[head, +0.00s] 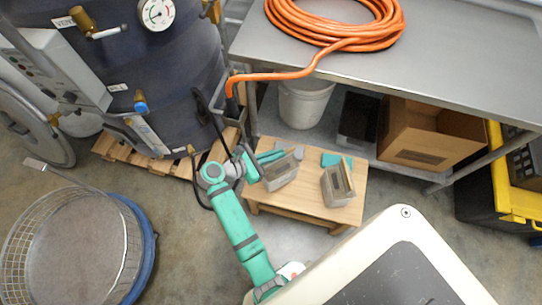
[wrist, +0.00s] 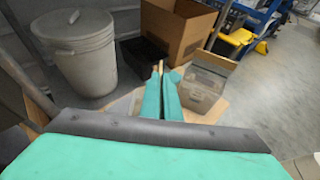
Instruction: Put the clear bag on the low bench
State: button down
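The low wooden bench (head: 312,208) stands below the steel table. My gripper (head: 273,157) is over its left part. In the wrist view its two teal fingers (wrist: 161,97) lie close together, with a thin tan strip between their tips. A greyish clear bag (head: 279,173) with a tan top edge is at the fingers in the head view; the fingers mostly hide it in the wrist view. I cannot tell whether its base touches the bench. A similar clear bag (head: 338,188) with a tan header stands on the bench to the right, also in the wrist view (wrist: 204,88).
A small teal piece (head: 332,159) lies at the bench's back. A white bucket (head: 304,102) and cardboard box (head: 428,135) sit on the shelf under the steel table (head: 440,60). A dark vessel (head: 150,85) stands left. The bench's front strip is clear.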

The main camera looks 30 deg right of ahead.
jog(key=shift+w+d+f, duration=0.2)
jog(key=shift+d+f, duration=0.4)
jog(key=shift+f, duration=1.6)
jog(key=c, duration=2)
grip_release()
jog(key=shift+f, duration=0.1)
jog(key=v, duration=1.2)
